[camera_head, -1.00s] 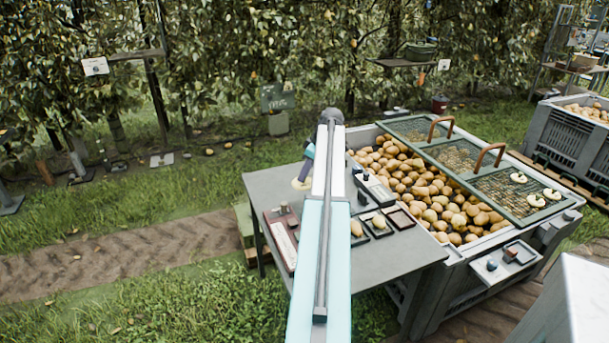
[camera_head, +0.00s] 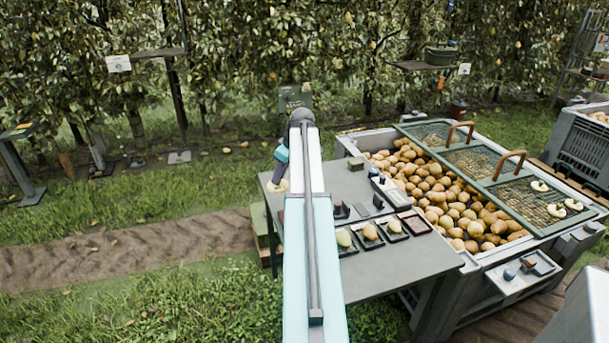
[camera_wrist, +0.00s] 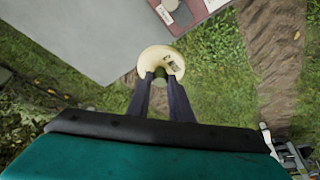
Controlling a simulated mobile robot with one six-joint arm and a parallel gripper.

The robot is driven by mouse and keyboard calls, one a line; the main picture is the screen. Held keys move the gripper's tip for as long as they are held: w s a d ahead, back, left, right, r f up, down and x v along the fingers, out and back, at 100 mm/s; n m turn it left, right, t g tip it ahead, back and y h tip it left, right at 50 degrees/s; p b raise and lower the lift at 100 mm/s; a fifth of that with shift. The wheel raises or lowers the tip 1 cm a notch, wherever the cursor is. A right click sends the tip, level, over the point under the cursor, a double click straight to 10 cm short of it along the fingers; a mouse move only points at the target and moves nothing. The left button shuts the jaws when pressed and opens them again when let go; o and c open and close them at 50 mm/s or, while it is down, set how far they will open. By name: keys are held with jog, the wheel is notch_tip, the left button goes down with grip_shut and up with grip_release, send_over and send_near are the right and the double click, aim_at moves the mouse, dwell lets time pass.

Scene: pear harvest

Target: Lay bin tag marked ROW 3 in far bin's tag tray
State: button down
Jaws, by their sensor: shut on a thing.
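The tag also shows pale in the head view (camera_head: 277,187), below my gripper (camera_head: 281,168), by the left edge of the grey table (camera_head: 375,263). The far bin (camera_head: 577,142) is grey and slatted, at the right edge behind the nearer bin. I cannot make out its tag tray.
The nearer bin (camera_head: 480,268) holds pears under mesh lids with brown handles. A grey side tray (camera_head: 517,283) with small items is on its front. Small dark trays with pears line the table; my arm hides part of it. Grass lies left.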

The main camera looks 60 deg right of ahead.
jog(key=w+a+r, duration=0.1)
jog(key=w+a, duration=0.3)
jog(key=a, duration=0.6)
jog(key=w+a+r, duration=0.2)
jog(key=w+a, duration=0.2)
jog(key=a, duration=0.5)
jog(key=w+a+r, duration=0.1)
jog(key=w+a, duration=0.3)
jog(key=a, duration=0.6)
jog(key=a+r, duration=0.2)
jog(key=a, duration=1.2)
jog(key=a+r+m, duration=0.1)
jog(key=a, duration=1.3)
jog(key=shift+s+a+r+h, duration=0.3)
jog(key=shift+s+a+r, duration=0.1)
jog(key=shift+a, duration=0.1)
